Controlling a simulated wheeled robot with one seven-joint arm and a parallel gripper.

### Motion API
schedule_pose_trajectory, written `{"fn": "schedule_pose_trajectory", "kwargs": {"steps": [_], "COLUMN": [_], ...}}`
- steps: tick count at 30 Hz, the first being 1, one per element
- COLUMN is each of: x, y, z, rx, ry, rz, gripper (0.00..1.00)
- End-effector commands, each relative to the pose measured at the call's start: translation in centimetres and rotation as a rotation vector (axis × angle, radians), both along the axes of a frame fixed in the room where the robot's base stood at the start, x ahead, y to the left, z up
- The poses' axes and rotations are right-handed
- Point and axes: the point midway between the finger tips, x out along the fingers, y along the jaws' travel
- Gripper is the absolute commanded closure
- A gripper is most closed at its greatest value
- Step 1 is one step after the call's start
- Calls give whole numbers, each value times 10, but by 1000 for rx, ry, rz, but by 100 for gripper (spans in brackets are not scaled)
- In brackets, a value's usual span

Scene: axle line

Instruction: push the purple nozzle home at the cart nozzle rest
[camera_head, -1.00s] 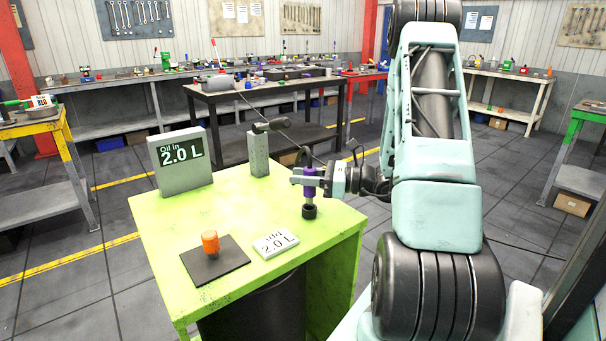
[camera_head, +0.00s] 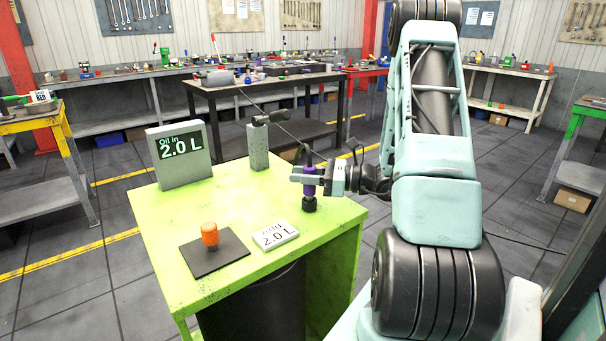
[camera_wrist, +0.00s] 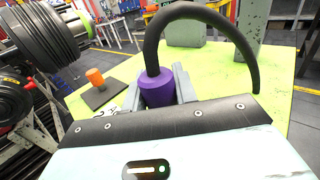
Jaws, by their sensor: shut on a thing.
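The purple nozzle (camera_head: 309,190) stands upright between the fingers of my gripper (camera_head: 300,181), which is shut on it. In the wrist view the nozzle (camera_wrist: 157,88) shows between the grey fingers, with a thick black hose (camera_wrist: 205,12) arching from its top. Below it, near the right edge of the green cart top, is a small black cup-like rest (camera_head: 309,205). The nozzle's lower end meets or nearly meets this rest in the head view. Whether it is seated fully cannot be told. The rest is hidden in the wrist view.

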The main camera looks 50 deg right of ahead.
Motion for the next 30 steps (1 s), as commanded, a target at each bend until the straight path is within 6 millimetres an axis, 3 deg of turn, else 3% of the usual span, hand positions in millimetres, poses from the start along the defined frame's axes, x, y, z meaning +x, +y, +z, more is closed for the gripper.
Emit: {"fn": "schedule_pose_trajectory", "kwargs": {"steps": [19,20,22,30], "x": [0,0,0,0], "y": [0,0,0,0], "z": [-19,-18,-18,-18], "rx": [0,0,-1,0], "ry": [-1,-1,0,1], "rz": [0,0,0,0], "gripper": [100,66,47,47]}}
